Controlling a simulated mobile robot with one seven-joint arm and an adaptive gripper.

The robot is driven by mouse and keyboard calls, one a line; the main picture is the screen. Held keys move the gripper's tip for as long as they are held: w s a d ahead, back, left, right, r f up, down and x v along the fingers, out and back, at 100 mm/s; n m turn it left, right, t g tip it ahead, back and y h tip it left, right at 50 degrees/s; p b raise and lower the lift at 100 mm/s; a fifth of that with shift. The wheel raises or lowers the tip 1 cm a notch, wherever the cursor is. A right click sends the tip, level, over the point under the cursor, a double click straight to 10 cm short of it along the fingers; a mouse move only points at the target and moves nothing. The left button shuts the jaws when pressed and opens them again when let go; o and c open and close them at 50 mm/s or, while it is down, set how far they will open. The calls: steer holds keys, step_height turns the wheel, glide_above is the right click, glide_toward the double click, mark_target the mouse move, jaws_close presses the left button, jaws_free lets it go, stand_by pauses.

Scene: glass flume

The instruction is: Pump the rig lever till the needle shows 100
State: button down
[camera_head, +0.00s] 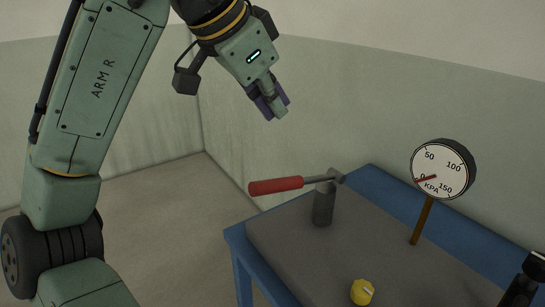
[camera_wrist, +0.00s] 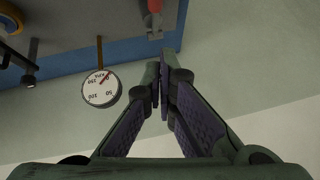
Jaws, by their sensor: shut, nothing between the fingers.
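The rig lever has a red grip (camera_head: 276,186) and a metal rod running right to a grey post (camera_head: 323,206). It lies nearly level, the grip reaching past the bench edge. The grip's end also shows at the top of the wrist view (camera_wrist: 155,5). The round white gauge (camera_head: 443,169) stands on a brown stalk at the right. Its red needle points left and slightly down, below the 50 mark. The gauge shows upside down in the wrist view (camera_wrist: 101,90). My gripper (camera_head: 278,110) is shut and empty, above the lever and apart from it.
The rig stands on a dark grey top on a blue bench (camera_head: 240,240). A yellow knob (camera_head: 362,292) is at the front, and a black fitting (camera_head: 522,280) at the right edge. Pale green walls stand behind. The space between gripper and lever is clear.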

steer(key=shift+s+a+f+g+y, duration=0.3)
steer(key=shift+s+g, duration=0.1)
steer(key=shift+s, duration=0.15)
steer(key=shift+d, duration=0.1)
steer(key=p, duration=0.2)
glide_above(293, 180)
steer(key=s, duration=0.2)
step_height(293, 180, down, 8)
steer(key=f, duration=0.1)
steer(key=shift+s+a+f+p, duration=0.1)
steer(key=shift+a+f, duration=0.2)
steer(key=shift+f, duration=0.25)
steer(key=shift+a+f+p, duration=0.15)
steer(key=shift+a+f, duration=0.15)
steer(key=shift+f, duration=0.2)
steer(key=shift+s+a+f+p, duration=0.1)
steer(key=shift+a+f, duration=0.2)
steer(key=shift+f, duration=0.25)
steer(key=shift+f, duration=0.1)
